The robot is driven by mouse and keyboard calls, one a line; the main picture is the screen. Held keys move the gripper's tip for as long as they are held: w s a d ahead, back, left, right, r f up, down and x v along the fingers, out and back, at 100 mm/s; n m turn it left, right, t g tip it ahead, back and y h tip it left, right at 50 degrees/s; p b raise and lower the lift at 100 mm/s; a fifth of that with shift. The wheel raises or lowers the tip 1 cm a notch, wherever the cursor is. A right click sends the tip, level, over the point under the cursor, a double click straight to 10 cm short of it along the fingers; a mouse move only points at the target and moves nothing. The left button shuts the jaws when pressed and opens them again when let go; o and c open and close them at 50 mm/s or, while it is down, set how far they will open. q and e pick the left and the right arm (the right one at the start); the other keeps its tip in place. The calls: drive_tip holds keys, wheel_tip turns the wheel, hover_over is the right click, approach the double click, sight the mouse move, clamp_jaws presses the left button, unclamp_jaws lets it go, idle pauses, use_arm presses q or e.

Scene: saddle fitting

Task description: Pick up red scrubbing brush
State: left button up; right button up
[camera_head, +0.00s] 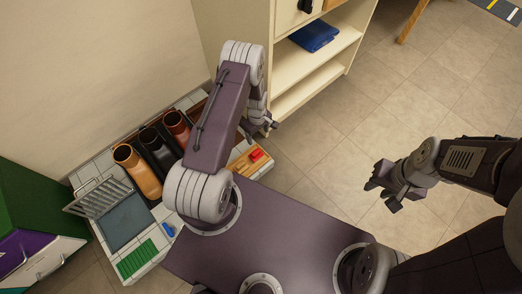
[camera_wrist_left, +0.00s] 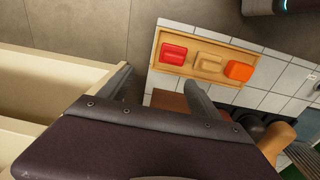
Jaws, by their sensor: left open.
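The red scrubbing brush (camera_wrist_left: 173,53) lies in a shallow wooden tray (camera_wrist_left: 208,76), at its left end in the left wrist view. The brush also shows as a small red patch in the head view (camera_head: 256,155). My left gripper (camera_head: 265,125) is open and empty, above and beyond the tray. In the left wrist view its two fingers (camera_wrist_left: 158,76) stand apart, with the brush past the fingertips and not touched. My right gripper (camera_head: 384,188) is far to the right over the floor, looks open and holds nothing visible.
A tan block (camera_wrist_left: 208,61) and an orange block (camera_wrist_left: 239,71) share the tray. Three tubes, including an orange one (camera_head: 138,170), stand left of my arm. A cream shelf (camera_head: 318,82) with a blue cloth (camera_head: 315,35) rises close to my left gripper.

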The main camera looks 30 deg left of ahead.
sight(256, 151)
use_arm(q)
drive_tip(key=s+f, duration=0.1)
drive_tip(key=s+f+b, duration=0.1)
drive_tip(key=f, duration=0.1)
drive_tip(key=shift+s+a, duration=0.15)
drive_tip(key=shift+s, duration=0.05)
drive_tip(key=shift+f, duration=0.15)
wheel_tip(256, 151, down, 4)
drive_tip(key=b, duration=0.3)
drive_tip(key=f+b, duration=0.4)
drive_tip(key=f, duration=0.1)
drive_tip(key=shift+s+d+b, duration=0.2)
drive_tip(key=shift+b, duration=0.15)
drive_tip(key=shift+r, duration=0.1)
drive_tip(key=c, duration=1.5)
wheel_tip(256, 151, up, 5)
drive_tip(key=p, duration=0.4)
drive_tip(key=s+d+r+p, duration=0.1)
drive_tip(key=d+r+p, duration=0.1)
drive_tip(key=d, duration=0.1)
drive_tip(key=s+d+r+p, duration=0.2)
drive_tip(key=d, duration=0.2)
drive_tip(key=s+d+r+p, duration=0.1)
drive_tip(key=d+r+p, duration=0.1)
drive_tip(key=d, duration=0.1)
drive_tip(key=shift+s+d, duration=0.3)
drive_tip(key=shift+s, duration=0.1)
